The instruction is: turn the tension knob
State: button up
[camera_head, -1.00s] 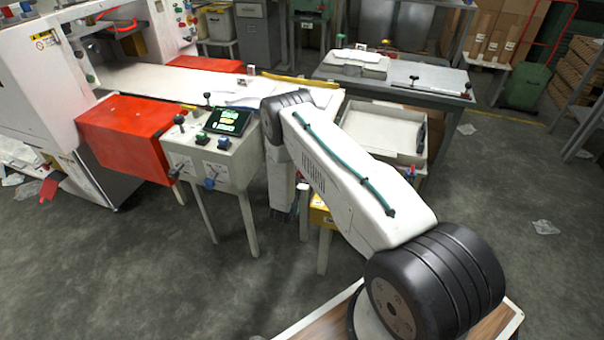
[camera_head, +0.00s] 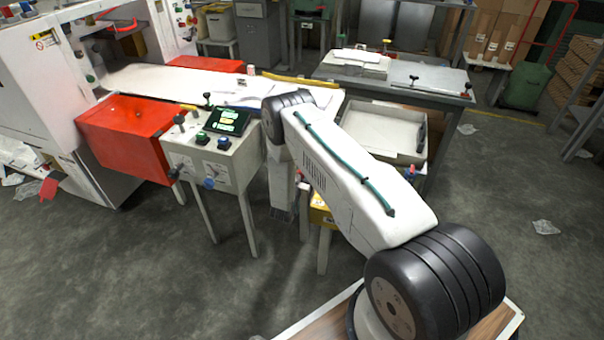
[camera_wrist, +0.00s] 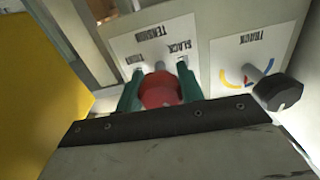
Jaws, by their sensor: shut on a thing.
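The red tension knob (camera_wrist: 160,90) sits on a white plate (camera_wrist: 152,45) that reads TENSION, TIGHT and SLACK, upside down in the wrist view. My gripper (camera_wrist: 159,86) has its two teal fingers on either side of the knob and is shut on it. The near part of the knob is partly hidden by the dark gripper body. In the head view my own arm covers the gripper and most of this panel.
A black knob (camera_wrist: 277,92) on a TRACK plate (camera_wrist: 252,62) stands close to the right of my gripper. A yellow surface (camera_wrist: 35,75) is at the left. In the head view, a control box (camera_head: 215,165) on legs stands left of my arm, and a tray (camera_head: 383,132) behind it.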

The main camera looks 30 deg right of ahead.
jog(key=m, duration=0.5)
jog(key=shift+m, duration=1.9)
jog(key=o, duration=1)
jog(key=v, duration=0.8)
